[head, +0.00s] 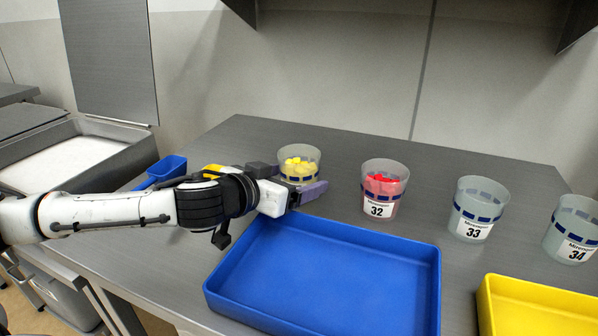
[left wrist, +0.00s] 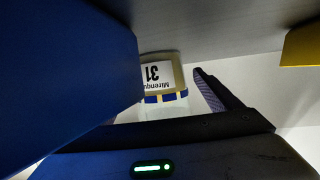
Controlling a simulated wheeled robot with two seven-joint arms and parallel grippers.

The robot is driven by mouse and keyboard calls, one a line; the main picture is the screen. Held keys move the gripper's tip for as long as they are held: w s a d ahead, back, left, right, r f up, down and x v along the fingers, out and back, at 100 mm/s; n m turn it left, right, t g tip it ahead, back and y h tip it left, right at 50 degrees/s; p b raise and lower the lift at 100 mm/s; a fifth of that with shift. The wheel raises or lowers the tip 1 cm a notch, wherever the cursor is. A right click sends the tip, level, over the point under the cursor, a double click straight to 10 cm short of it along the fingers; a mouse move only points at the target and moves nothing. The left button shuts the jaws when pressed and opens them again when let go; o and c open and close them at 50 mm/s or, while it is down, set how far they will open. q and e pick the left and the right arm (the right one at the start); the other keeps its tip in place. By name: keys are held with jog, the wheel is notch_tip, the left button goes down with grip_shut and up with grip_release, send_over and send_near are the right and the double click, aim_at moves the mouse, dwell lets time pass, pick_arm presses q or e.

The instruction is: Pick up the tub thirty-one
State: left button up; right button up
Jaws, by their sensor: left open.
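Tub thirty-one (head: 300,163) is a clear tub with yellow pieces inside, standing upright on the grey table. Its white label with "31" shows upside down in the left wrist view (left wrist: 163,78). My left gripper (head: 291,180) is open, with its fingers reaching toward the tub. One finger shows to the right of the tub in the left wrist view; the other is mostly hidden there. The tub appears between the fingers, but contact cannot be told. The head view hides the tub's lower part behind the gripper. My right gripper is not in view.
Tub 32 (head: 384,190) with red pieces, tub 33 (head: 476,210) and tub 34 (head: 573,230) stand in a row to the right. A blue tray (head: 436,262) lies in front, with a yellow tray (head: 540,310) at front right. A blue scoop-like container (head: 167,167) is behind my left arm.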

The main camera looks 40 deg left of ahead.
pick_arm(q)
jog(key=shift+x, duration=1.4)
jog(key=c, duration=1.3)
jog(key=shift+c, duration=0.2)
jog(key=shift+r, duration=0.15)
